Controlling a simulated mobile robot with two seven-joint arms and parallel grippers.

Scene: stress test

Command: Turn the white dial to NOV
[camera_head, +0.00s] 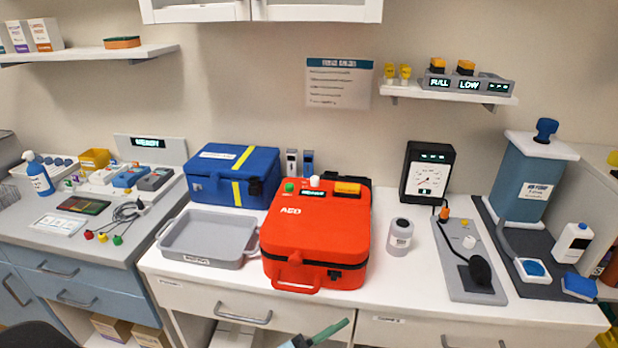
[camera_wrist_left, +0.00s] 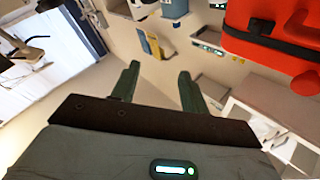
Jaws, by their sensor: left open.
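A small white round knob (camera_head: 315,181) stands on top of the red AED case (camera_head: 315,240), beside a green button and a small display. Another pale knob (camera_head: 469,241) is on the grey panel at the right. The lettering around both is too small to read, so I cannot tell which dial bears NOV or where either points. My left gripper (camera_wrist_left: 160,85) is open and empty in the left wrist view, with the red case at upper right, apart from the fingers. A green finger shows at the bottom edge of the head view, below the case. My right gripper is not in view.
A grey tray (camera_head: 168,239) and a blue box (camera_head: 205,190) stand left of the case. The white counter (camera_head: 400,290) is clear in front of the bottle.

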